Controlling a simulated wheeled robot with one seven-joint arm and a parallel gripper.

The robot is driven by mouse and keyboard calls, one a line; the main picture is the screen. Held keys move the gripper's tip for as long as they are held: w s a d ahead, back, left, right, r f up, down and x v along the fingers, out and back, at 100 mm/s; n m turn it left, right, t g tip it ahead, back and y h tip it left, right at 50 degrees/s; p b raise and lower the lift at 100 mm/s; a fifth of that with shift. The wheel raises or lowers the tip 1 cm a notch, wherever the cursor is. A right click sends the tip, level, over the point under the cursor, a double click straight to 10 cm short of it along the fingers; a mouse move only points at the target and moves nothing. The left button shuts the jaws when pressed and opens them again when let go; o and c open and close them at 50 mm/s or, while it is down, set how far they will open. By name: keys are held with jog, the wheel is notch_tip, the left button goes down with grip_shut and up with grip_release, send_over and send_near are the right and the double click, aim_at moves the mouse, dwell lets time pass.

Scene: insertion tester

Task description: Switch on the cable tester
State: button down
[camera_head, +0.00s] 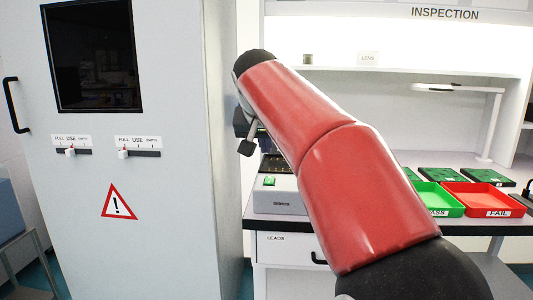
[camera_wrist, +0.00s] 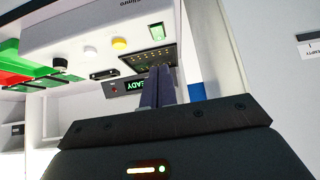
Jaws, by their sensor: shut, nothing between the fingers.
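The cable tester (camera_head: 280,203) is a grey box on the bench, partly hidden behind my red arm. The wrist view shows the tester (camera_wrist: 140,32) tilted, with a yellow round button (camera_wrist: 119,43), a pale round button (camera_wrist: 89,52), a green piece (camera_wrist: 157,29) and a dark panel with small dots (camera_wrist: 152,59). A lit green display (camera_wrist: 127,86) appears to read READY, partly covered by a finger; a small red spot is beside it. My gripper (camera_wrist: 163,72) is shut and empty, its fingertips in front of the dark panel. Whether they touch it I cannot tell.
A tall grey cabinet (camera_head: 160,230) with two sliders stands close on the left. A green tray (camera_head: 438,200) and a red FAIL tray (camera_head: 483,201) lie on the bench to the right, with green boards behind. A white lamp (camera_head: 492,125) stands further back.

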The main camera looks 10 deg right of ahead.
jog(key=shift+v, duration=1.2)
jog(key=shift+s+f, duration=0.15)
jog(key=s+d+f+n+g+y, duration=0.1)
jog(key=s+f+n+g+y, duration=0.1)
jog(key=s+f, duration=2.5)
jog(key=shift+s+d+f+n+y, duration=0.25)
jog(key=shift+s+d+n+y, duration=0.1)
jog(key=shift+s+n, duration=0.4)
jog(key=shift+w, duration=0.1)
